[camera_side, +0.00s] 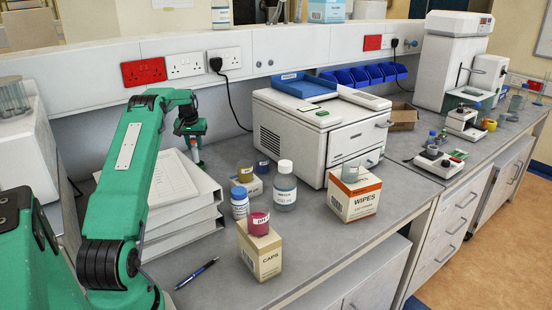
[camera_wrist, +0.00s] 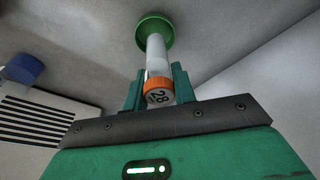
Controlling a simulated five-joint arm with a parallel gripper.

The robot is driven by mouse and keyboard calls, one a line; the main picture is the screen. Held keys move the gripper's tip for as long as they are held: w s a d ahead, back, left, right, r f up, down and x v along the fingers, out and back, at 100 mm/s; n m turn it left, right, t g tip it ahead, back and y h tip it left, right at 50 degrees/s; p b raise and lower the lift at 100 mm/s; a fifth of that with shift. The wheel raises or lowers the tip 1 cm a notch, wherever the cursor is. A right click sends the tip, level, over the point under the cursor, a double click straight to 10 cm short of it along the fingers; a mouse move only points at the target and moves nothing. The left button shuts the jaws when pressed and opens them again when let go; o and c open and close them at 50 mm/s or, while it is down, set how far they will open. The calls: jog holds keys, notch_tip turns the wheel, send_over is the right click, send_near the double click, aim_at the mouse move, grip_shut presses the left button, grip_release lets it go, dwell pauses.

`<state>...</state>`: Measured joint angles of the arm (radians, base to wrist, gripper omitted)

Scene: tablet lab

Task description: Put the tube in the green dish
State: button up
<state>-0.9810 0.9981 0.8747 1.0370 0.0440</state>
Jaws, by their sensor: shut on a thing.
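A pale tube (camera_wrist: 156,56) with an orange cap (camera_wrist: 158,91) marked 28 is held between my gripper's fingers (camera_wrist: 157,84). My gripper is shut on it near the cap. The green dish (camera_wrist: 144,30) is a round green shape beyond the tube's far end in the wrist view. The tube's end overlaps the dish in that picture; I cannot tell whether they touch. In the side view my gripper (camera_side: 194,146) points down behind the stacked white binders, and the dish is not clearly visible there.
A white bench machine (camera_side: 300,139) stands to the right. Bottles (camera_side: 285,188), a caps box (camera_side: 262,257) and a wipes box (camera_side: 355,200) stand in front. A pen (camera_side: 196,273) lies near the front edge.

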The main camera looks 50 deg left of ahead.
jog(key=shift+d+x, duration=0.1)
jog(key=shift+x, duration=0.5)
jog(key=shift+d+x, duration=0.15)
jog(key=shift+x, duration=0.45)
jog(key=shift+s+f, duration=0.15)
jog(key=shift+f, duration=0.1)
jog(key=o, duration=1)
jog(key=shift+r, duration=0.1)
jog(key=v, duration=1.2)
jog(key=shift+r, duration=0.1)
